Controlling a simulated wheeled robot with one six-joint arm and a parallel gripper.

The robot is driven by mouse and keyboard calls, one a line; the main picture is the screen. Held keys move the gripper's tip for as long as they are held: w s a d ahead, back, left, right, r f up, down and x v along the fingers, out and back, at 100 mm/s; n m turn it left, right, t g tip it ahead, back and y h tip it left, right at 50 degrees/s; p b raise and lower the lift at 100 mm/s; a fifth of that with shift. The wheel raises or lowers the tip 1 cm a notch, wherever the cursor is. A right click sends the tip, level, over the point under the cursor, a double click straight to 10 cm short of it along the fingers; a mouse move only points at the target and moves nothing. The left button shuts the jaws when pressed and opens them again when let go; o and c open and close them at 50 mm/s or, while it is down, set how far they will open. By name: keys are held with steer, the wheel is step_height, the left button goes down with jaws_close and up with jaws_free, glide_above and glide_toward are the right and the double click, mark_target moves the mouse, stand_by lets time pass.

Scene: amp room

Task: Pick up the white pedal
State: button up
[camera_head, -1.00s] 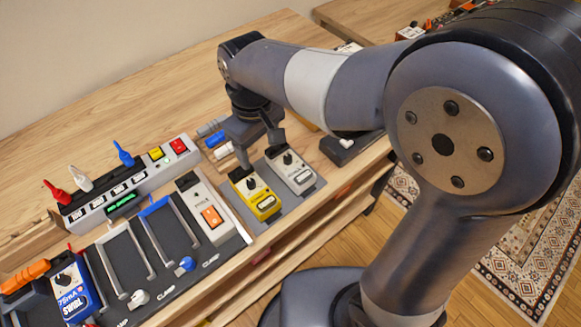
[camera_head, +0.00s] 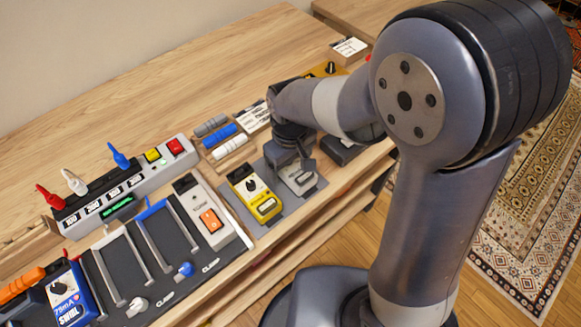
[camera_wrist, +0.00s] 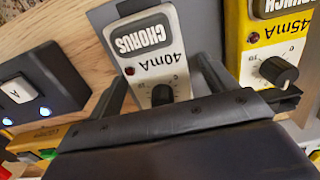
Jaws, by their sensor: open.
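The white pedal (camera_wrist: 146,48) fills the upper middle of the wrist view, marked CHORUS and 40mA, with a black knob. In the head view the white pedal (camera_head: 303,179) sits on a grey mat, partly hidden under my gripper. My gripper (camera_head: 293,164) is over it, pointing down. In the wrist view the open fingers (camera_wrist: 165,85) stand on either side of the pedal's knob end. I cannot tell whether they touch it.
A yellow pedal (camera_head: 254,193), marked CRUNCH, stands close beside the white one; it also shows in the wrist view (camera_wrist: 272,45). Coloured cylinders (camera_head: 220,136) lie behind. A power strip (camera_head: 125,186) and clamp board (camera_head: 150,260) are at left.

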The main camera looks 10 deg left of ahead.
steer(key=c, duration=1.4)
steer(key=shift+o, duration=0.2)
steer(key=shift+r, duration=0.1)
